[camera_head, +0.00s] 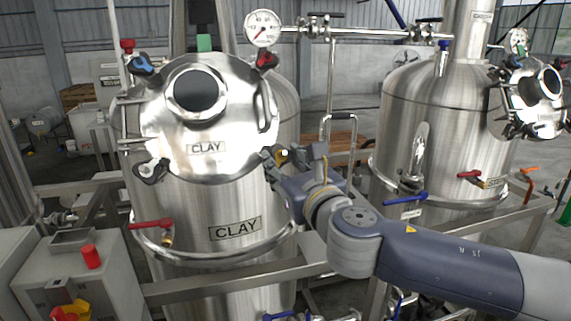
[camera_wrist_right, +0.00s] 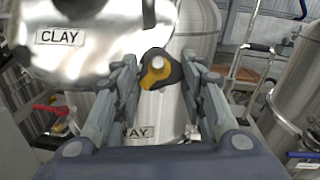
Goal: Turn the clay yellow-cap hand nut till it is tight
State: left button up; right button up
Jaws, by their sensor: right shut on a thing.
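The clay tank (camera_head: 206,215) carries a round steel lid (camera_head: 165,135) marked CLAY, which lies over its mouth. The yellow-cap hand nut (camera_head: 281,157) is at the lid's lower right edge. In the right wrist view the nut (camera_wrist_right: 157,72) shows as a dark lobed knob with a yellow part and a pale centre. My right gripper (camera_head: 290,160) is shut on this nut, with one finger on each side of it in the wrist view (camera_wrist_right: 160,75). The fingers hide part of the nut in the head view. My left gripper is not in view.
Other hand nuts sit around the lid: blue-capped (camera_head: 140,65), red-capped (camera_head: 266,60) and a dark one with a pale centre (camera_head: 151,171). A pressure gauge (camera_head: 263,28) stands above. A second tank (camera_head: 440,120) is at right, and a control box (camera_head: 85,280) at lower left.

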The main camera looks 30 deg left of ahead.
jog(key=m+t+h, duration=0.1)
jog(key=m, duration=0.1)
jog(key=m+t+b, duration=0.1)
jog(key=m, duration=0.1)
jog(key=m+h+b, duration=0.1)
jog(key=m, duration=0.1)
jog(key=shift+s+a+f+t+h, duration=0.1)
jog(key=shift+s+a+t+h, duration=0.2)
jog(key=shift+t, duration=0.1)
jog(key=shift+m+t+h+b, duration=0.35)
jog(key=shift+m+h, duration=0.15)
jog(key=shift+m, duration=0.6)
jog(key=shift+s+a+r+m+t+h, duration=0.1)
jog(key=shift+m+t+h, duration=0.1)
jog(key=shift+m+h, duration=0.5)
jog(key=shift+a+r+m+t+h, duration=0.15)
jog(key=shift+m+h, duration=0.15)
jog(key=shift+m, duration=0.8)
jog(key=shift+d, duration=0.1)
jog(key=o, duration=1.1)
jog(key=v, duration=1.2)
